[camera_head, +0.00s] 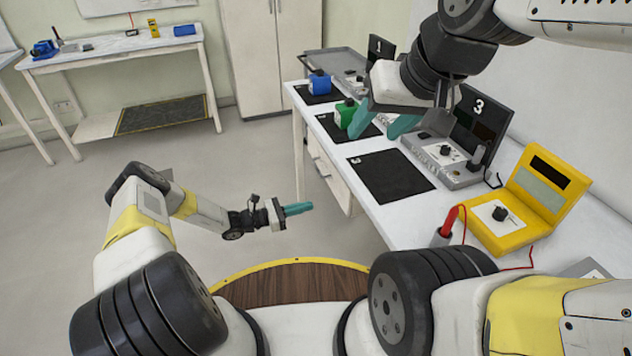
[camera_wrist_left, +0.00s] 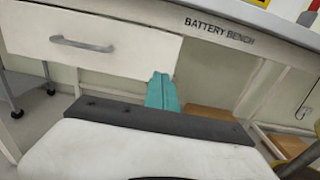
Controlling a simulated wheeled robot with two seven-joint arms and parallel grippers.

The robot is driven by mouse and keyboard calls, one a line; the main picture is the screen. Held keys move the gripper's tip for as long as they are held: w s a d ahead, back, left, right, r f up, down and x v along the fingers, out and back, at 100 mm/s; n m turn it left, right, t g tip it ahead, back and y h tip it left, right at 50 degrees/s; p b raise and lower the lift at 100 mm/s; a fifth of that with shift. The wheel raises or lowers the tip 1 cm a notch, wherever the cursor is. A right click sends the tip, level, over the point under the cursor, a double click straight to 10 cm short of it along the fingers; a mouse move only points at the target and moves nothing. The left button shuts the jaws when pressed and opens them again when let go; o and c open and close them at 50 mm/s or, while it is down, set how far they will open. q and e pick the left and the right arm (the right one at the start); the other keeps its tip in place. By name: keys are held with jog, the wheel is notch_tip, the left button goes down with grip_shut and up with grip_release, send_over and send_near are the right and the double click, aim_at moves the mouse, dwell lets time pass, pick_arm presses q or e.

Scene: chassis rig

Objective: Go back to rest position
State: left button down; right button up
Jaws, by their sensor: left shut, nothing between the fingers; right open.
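My left gripper (camera_head: 298,209) is shut and empty, with teal fingers, held over the open floor to the left of the battery bench (camera_head: 455,215) in the head view. In the left wrist view its teal fingers (camera_wrist_left: 162,92) are together, in front of the bench's drawer side. My right gripper (camera_head: 382,122) is open and empty, its teal fingers apart above the bench, near the green block (camera_head: 346,114) and the black mat by station 3. The right arm comes in from the upper right and hides part of the bench's back.
The bench holds a black mat (camera_head: 390,177), a blue block (camera_head: 320,84), a station 3 unit (camera_head: 445,155), a yellow meter (camera_head: 512,210) and a red probe (camera_head: 449,221). The bench drawer (camera_wrist_left: 90,45) is closed. A far table (camera_head: 110,50) stands back left. Floor between is clear.

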pick_arm(q)
jog(key=s+a+r+m+g+y, duration=0.25)
jog(key=r+m, duration=0.25)
jog(key=r, duration=0.5)
jog(key=s+a+r+m+g+y, duration=0.1)
jog(key=s+a+r+m+y, duration=0.3)
jog(key=r, duration=0.7)
jog(key=s+a+r+m+g+y, duration=0.25)
jog(key=r+m, duration=0.35)
jog(key=r, duration=0.4)
jog(key=s+a+r+m+t+y, duration=0.3)
jog(key=s+a+r, duration=0.1)
jog(key=s+r, duration=0.4)
jog(key=s+a+r+m+t+y, duration=0.3)
jog(key=s+r, duration=0.5)
jog(key=s, duration=0.3)
jog(key=shift+s+a+r+m+t, duration=0.3)
jog(key=shift+s+a+t, duration=0.1)
jog(key=shift+a+t, duration=0.35)
jog(key=shift+d, duration=0.1)
